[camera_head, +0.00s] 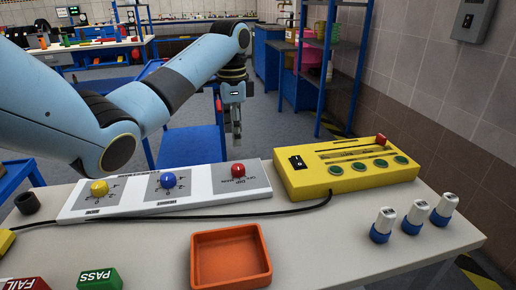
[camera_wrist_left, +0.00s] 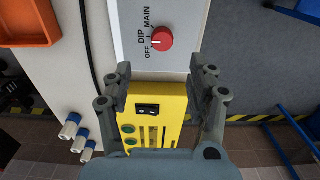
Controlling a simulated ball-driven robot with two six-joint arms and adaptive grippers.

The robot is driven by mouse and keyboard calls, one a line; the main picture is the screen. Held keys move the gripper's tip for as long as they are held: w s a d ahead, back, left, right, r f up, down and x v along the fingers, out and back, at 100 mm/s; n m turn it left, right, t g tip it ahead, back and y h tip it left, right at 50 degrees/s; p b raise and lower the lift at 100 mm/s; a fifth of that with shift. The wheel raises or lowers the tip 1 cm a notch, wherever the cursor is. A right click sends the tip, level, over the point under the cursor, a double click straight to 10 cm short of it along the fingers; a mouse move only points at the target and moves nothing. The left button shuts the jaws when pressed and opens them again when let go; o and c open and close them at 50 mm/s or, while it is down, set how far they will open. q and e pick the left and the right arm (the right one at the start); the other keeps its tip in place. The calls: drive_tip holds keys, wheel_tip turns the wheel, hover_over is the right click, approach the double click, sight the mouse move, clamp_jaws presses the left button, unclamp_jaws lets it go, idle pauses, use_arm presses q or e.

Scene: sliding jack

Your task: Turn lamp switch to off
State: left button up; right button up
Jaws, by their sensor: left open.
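The red knob (camera_head: 238,170) sits at the right end of a white panel (camera_head: 122,207). In the left wrist view the red knob (camera_wrist_left: 162,39) has the labels OFF, DIP and MAIN on its left side; I cannot tell surely which label it points to. My left gripper (camera_head: 236,133) hangs above and behind the panel's right end. In the left wrist view its fingers (camera_wrist_left: 161,84) are wide apart and empty, with the knob beyond the tips. My right gripper is in neither view.
A yellow box (camera_head: 330,184) with a black rocker switch (camera_head: 298,162) and green buttons stands right of the panel. A black cable (camera_head: 190,217) runs in front. An orange tray (camera_head: 231,284), a PASS block (camera_head: 99,279) and white-and-blue cylinders (camera_head: 412,217) stand nearer the front.

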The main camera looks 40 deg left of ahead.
sight(238, 167)
use_arm(q)
wheel_tip(238, 167, down, 4)
drive_tip(key=shift+w+f+b, duration=0.1)
drive_tip(key=shift+w+b, duration=0.05)
drive_tip(key=shift+b, duration=0.35)
wheel_tip(238, 167, down, 4)
drive_tip(key=shift+w+r+b, duration=0.1)
drive_tip(key=shift+r+b, duration=0.15)
drive_tip(key=shift+b, duration=0.1)
wheel_tip(238, 167, down, 2)
drive_tip(key=shift+f+b, duration=0.3)
drive_tip(key=shift+f, duration=0.1)
drive_tip(key=shift+c, duration=1.2)
drive_tip(key=c, duration=0.9)
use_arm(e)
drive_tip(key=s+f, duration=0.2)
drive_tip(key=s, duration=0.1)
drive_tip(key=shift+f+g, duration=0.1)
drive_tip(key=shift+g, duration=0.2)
